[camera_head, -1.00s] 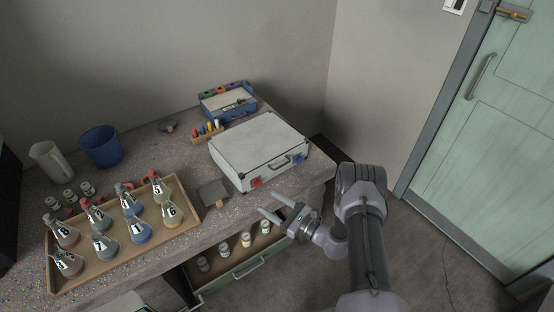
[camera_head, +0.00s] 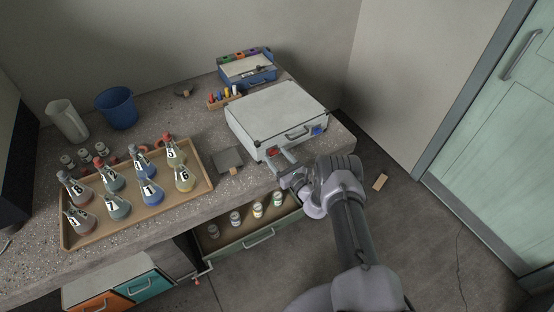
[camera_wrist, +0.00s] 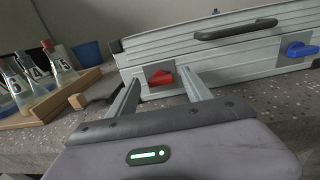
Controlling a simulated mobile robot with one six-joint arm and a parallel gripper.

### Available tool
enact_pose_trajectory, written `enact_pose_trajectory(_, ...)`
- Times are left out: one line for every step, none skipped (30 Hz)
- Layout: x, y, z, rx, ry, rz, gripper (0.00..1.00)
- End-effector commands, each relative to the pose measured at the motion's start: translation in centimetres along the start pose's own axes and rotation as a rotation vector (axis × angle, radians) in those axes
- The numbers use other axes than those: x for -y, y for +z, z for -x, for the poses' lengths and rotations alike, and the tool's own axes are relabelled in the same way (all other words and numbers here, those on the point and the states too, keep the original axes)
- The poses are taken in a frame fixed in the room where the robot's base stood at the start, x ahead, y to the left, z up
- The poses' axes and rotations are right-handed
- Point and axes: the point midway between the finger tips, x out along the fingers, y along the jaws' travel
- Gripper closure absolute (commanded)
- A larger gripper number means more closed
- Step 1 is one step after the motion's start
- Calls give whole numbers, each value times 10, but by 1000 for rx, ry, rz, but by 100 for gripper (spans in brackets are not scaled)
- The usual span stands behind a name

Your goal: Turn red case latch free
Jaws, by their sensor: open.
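The silver case (camera_head: 274,108) lies shut on the bench, its front facing my arm. Its red latch (camera_head: 271,152) is at the left of the front face, and a blue latch (camera_head: 316,131) is at the right. The dark handle (camera_head: 297,134) lies between them. In the wrist view the red latch (camera_wrist: 160,77) shows ahead, between my two fingers, its knob pointing roughly sideways on a grey plate. My gripper (camera_wrist: 158,92) is open, and no contact with the latch can be seen. In the head view my gripper (camera_head: 280,164) is just in front of the red latch.
A tray (camera_head: 209,193) of numbered flasks stands on the bench to the left. A dark plate (camera_head: 226,160) lies left of the case. A blue box (camera_head: 247,70) stands behind it. An open drawer (camera_head: 272,237) with jars is below the bench edge.

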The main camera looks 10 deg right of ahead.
Motion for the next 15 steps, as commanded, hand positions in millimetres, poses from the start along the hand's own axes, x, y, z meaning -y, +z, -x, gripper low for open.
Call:
enact_pose_trajectory(0,0,-2,0,1,0,42)
enact_pose_trajectory(0,0,-3,0,0,0,42)
enact_pose_trajectory(0,0,-4,0,0,-1,42)
enact_pose_trajectory(0,1,-4,0,0,-1,42)
enact_pose_trajectory(0,1,-4,0,0,-1,42)
enact_pose_trajectory(0,1,-4,0,0,-1,42)
enact_pose_trajectory(0,1,-4,0,0,-1,42)
enact_pose_trajectory(0,1,-4,0,0,-1,42)
enact_pose_trajectory(0,1,-4,0,0,-1,44)
enact_pose_trajectory(0,1,-4,0,0,-1,50)
enact_pose_trajectory(0,1,-4,0,0,-1,56)
enact_pose_trajectory(0,1,-4,0,0,-1,63)
enact_pose_trajectory(0,1,-4,0,0,-1,69)
enact_pose_trajectory(0,0,-4,0,0,-1,75)
enact_pose_trajectory(0,0,-4,0,0,0,83)
